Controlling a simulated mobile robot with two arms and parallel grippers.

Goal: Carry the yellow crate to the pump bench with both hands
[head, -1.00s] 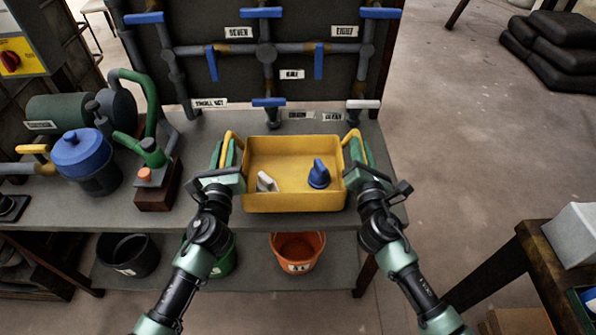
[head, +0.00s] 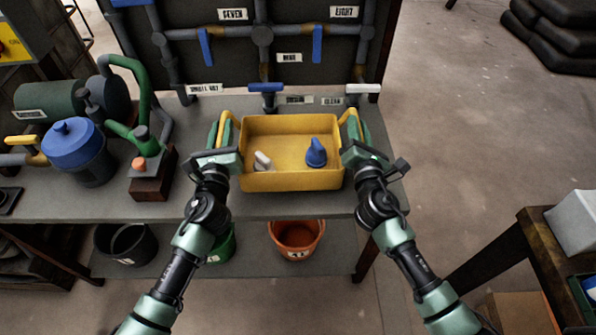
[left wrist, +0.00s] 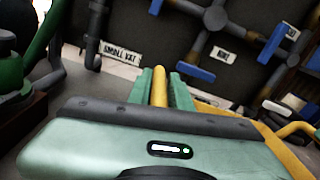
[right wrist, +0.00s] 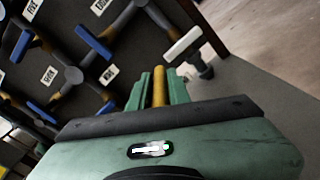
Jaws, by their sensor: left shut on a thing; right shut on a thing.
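The yellow crate (head: 290,181) is between my two grippers, over the grey pump bench (head: 290,205). The crate looks level, and I cannot tell whether its base touches the bench top. A white-handled piece (head: 263,161) and a blue-handled piece (head: 316,153) lie inside it. My left gripper (head: 222,132) is shut on the crate's left handle, whose yellow bar shows between the fingers in the left wrist view (left wrist: 160,88). My right gripper (head: 352,130) is shut on the right handle, and its yellow bar shows in the right wrist view (right wrist: 159,88).
A pipe panel with blue-handled valves (head: 262,32) stands behind the crate. A blue-lidded pot (head: 74,146) and a green pump (head: 145,140) stand to the left. Black, green and orange buckets (head: 297,237) sit on the lower shelf. A wooden table (head: 540,245) is at right.

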